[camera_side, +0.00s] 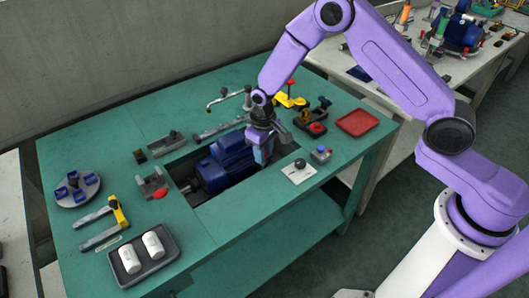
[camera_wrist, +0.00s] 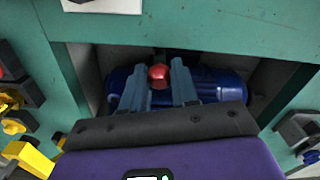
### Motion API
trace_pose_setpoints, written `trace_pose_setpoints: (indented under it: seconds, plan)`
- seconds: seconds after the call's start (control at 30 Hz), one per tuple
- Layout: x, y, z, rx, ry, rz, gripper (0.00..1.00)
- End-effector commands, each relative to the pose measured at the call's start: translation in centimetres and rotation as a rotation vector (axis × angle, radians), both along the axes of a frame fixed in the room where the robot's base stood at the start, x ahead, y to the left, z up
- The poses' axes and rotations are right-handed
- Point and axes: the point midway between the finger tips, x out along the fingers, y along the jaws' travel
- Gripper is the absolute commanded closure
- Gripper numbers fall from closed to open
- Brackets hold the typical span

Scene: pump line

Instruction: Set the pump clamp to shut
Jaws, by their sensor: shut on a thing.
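A blue pump (camera_side: 224,165) sits in a rectangular cutout of the green bench; its blue body also shows in the wrist view (camera_wrist: 222,85). My gripper (camera_side: 263,158) points down at the pump's right end in the side view. In the wrist view my gripper (camera_wrist: 158,76) has its two grey fingers on either side of a red ball knob (camera_wrist: 158,77) and is shut on it. The knob looks like the tip of the clamp's handle. The fingers and pump hide the rest of that clamp, and I cannot tell its lever position. In the side view my gripper hides the knob.
A dark clamp with a red knob (camera_side: 317,128) and a yellow clamp (camera_side: 290,98) stand right of my gripper. A white plate with a black knob (camera_side: 298,171) and a small button box (camera_side: 320,154) lie near the front edge. A red tray (camera_side: 358,122) is at the right.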

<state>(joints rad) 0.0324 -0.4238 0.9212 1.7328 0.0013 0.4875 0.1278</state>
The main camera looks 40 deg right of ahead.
Motion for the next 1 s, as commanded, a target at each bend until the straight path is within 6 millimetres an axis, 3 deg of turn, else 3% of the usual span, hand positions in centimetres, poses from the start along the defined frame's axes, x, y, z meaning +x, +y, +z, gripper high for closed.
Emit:
trace_pose_setpoints:
  seconds: [0.2,0.6,0.63,0.7,1.0]
  plan:
    - [2.3,0.1,0.0,0.001,-0.002,0.0,1.0]
    - [3.1,0.0,0.1,0.002,-0.008,0.0,1.0]
    - [3.1,0.0,0.1,0.002,-0.009,0.0,0.65]
    - [3.1,0.0,0.1,0.002,-0.009,0.0,0.46]
    - [2.9,0.0,0.1,0.0,-0.003,0.0,0.46]
